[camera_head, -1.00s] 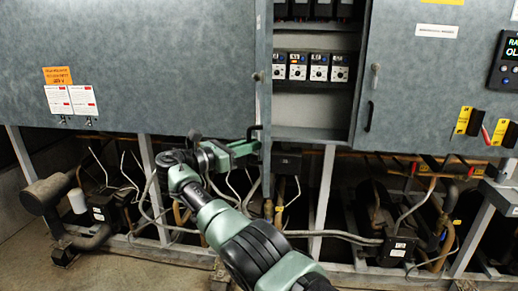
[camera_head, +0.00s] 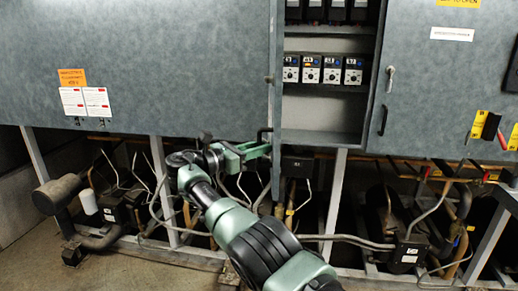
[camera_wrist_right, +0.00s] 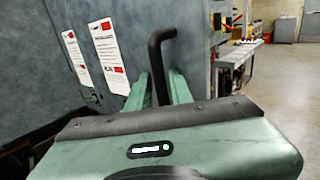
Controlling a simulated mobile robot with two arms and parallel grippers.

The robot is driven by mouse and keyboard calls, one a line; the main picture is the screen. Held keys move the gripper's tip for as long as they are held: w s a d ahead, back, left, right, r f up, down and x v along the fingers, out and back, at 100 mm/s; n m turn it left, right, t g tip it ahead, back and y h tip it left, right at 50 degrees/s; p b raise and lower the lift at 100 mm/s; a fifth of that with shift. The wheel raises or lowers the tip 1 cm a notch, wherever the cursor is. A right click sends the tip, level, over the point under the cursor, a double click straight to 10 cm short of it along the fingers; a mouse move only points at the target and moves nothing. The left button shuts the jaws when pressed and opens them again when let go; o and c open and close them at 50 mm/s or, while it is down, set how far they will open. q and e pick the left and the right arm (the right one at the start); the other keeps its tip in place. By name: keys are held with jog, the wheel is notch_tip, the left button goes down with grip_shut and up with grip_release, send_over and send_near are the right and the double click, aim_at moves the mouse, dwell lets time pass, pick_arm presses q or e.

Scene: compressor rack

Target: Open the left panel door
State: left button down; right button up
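The left panel door (camera_head: 180,60) is a large blue-grey metal sheet filling the upper left of the head view, with an orange label and two white notices. Its free edge borders the open cabinet bay. I cannot tell how far it stands ajar. Its black bar handle (camera_wrist_right: 158,65) shows in the right wrist view, standing between my green fingers. My right gripper (camera_head: 264,146) is at this handle near the door's lower right corner. The fingers sit close on both sides and look shut on it; the contact is partly hidden. My left gripper is not in view.
Switch modules (camera_head: 322,70) show in the bay right of the door. A second grey door (camera_head: 430,90) is further right. Below are compressors, pipes and rack posts (camera_head: 334,195). In the wrist view, a workbench (camera_wrist_right: 238,60) stands beyond, with clear floor (camera_wrist_right: 290,90) beside it.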

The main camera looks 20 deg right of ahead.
jog(key=b+v, duration=0.4)
jog(key=v, duration=0.3)
jog(key=shift+s+a, duration=0.15)
jog(key=shift+a, duration=0.25)
